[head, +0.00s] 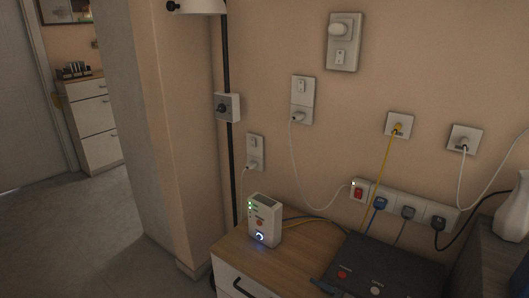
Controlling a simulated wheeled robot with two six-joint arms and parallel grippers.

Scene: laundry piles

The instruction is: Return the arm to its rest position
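Neither of my arms and neither gripper shows in the head view, so I cannot see their pose or whether they hold anything. The view faces a beige wall with a small wooden cabinet (228,250) at its foot. No laundry is in sight.
On the cabinet stand a white device (264,220) with lit lights and a flat black box (385,268). A power strip (405,207) with several plugs and cables hangs above. A white vase (512,212) stands at the right edge. Open floor (75,235) lies left, past the wall corner.

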